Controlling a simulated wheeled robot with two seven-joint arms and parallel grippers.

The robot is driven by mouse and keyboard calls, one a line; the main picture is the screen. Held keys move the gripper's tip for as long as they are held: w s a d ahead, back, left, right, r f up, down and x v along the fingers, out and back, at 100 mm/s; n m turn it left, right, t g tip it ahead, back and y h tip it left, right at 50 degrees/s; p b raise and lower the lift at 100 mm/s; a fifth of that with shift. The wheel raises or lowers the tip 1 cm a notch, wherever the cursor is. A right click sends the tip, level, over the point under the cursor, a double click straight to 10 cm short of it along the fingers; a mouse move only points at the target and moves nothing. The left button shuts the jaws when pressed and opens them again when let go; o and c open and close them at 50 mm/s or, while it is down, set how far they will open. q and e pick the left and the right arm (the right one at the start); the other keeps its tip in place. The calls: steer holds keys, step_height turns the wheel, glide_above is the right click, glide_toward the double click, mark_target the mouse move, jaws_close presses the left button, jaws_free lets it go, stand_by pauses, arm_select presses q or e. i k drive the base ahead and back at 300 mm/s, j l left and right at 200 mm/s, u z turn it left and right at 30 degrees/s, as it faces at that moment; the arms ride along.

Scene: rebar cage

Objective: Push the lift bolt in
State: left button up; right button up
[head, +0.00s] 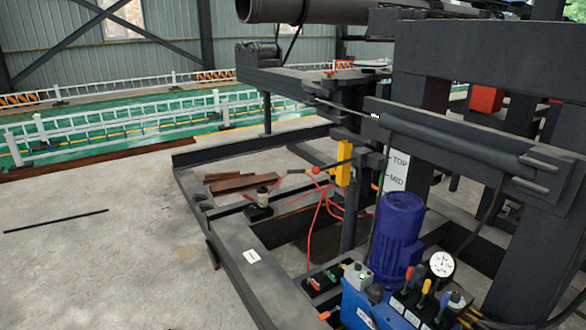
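Neither of my grippers shows in the head view. No part is clearly marked as the lift bolt, so I cannot tell for sure which one it is. A yellow block (343,163) sits on a dark upright post in the middle of the machine. A dark thin rod with a red ball (315,170) sticks out to the left of the block. A white plate (394,178) marked TOP and MID is on the frame to the right of the block.
A blue motor (396,236) stands above a hydraulic unit with coloured levers (427,297) and a gauge (442,263). Red hoses (322,205) hang near the post. A low dark frame (240,262) borders the machine. The concrete floor (95,260) at left is mostly clear.

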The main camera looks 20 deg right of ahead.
mark_target(315, 170)
steer(key=i+j, duration=0.15)
steer(key=i, duration=0.25)
steer(key=i+j+u, duration=0.1)
steer(key=i, duration=0.3)
steer(key=i+j, duration=0.2)
steer(key=i, duration=0.2)
